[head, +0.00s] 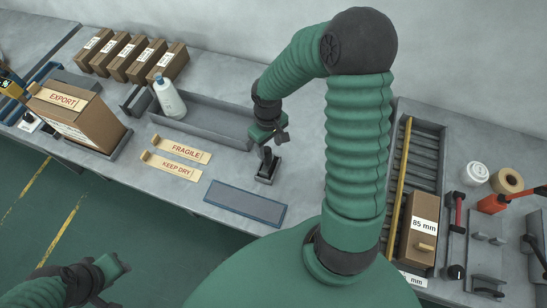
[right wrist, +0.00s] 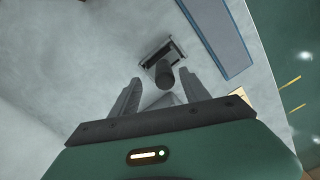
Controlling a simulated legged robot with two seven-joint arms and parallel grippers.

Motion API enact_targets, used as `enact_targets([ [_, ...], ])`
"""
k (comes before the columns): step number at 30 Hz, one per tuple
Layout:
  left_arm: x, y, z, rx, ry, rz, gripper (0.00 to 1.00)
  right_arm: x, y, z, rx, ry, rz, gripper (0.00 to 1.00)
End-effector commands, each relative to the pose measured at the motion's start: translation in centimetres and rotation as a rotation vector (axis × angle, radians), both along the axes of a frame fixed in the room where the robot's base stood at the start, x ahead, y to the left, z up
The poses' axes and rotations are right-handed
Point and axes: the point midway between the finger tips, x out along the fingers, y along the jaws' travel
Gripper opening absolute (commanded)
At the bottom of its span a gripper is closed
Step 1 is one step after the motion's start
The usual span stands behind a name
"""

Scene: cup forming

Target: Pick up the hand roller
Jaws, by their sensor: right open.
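The hand roller, as far as I can tell, is the dark upright handle on a small dark base (head: 267,168), standing on the grey bench in the head view. In the right wrist view its round dark handle (right wrist: 165,74) points up toward the camera, between and just beyond the fingertips. My right gripper (head: 281,138) is above it, pointing down, open and empty; its two fingers (right wrist: 160,85) are spread to either side of the handle in the wrist view, and contact is not visible. My left gripper (head: 112,270) is low at the left, away from the bench, its jaws unclear.
A blue-grey pad (head: 245,203) lies in front of the roller. A roller conveyor with a carton (head: 418,228) is at the right.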

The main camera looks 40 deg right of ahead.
Motion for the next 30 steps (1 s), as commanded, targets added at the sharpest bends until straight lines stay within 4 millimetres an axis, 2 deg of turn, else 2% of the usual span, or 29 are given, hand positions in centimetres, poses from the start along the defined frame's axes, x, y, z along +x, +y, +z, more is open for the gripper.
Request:
enact_targets([
  [1, 0.0, 0.0, -0.3, 0.0, 0.0, 0.001, 0.35, -0.1, 0.2, -1.4, 0.003, 0.004, 0.003, 0.54],
  [3, 0.0, 0.1, -0.4, 0.0, 0.0, 0.002, 0.35, -0.1, -0.1, -2.6, 0.004, 0.002, 0.001, 0.54],
  [8, 0.0, 0.1, -0.4, 0.001, 0.0, 0.002, 0.35, -0.2, -0.9, -4.5, 0.013, 0.002, 0.0, 0.54],
  [15, 0.0, 0.0, -0.4, 0.0, 0.0, 0.001, 0.35, -0.5, -1.5, -8.8, 0.019, 0.002, -0.001, 0.54],
  [23, 0.0, 0.0, -0.4, 0.0, 0.0, 0.001, 0.35, -0.3, -0.9, -9.0, 0.011, -0.001, 0.0, 0.54],
  [30, 0.0, 0.0, -0.4, 0.0, 0.0, 0.001, 0.35, -0.2, -0.8, -9.0, 0.014, -0.001, 0.002, 0.23],
])
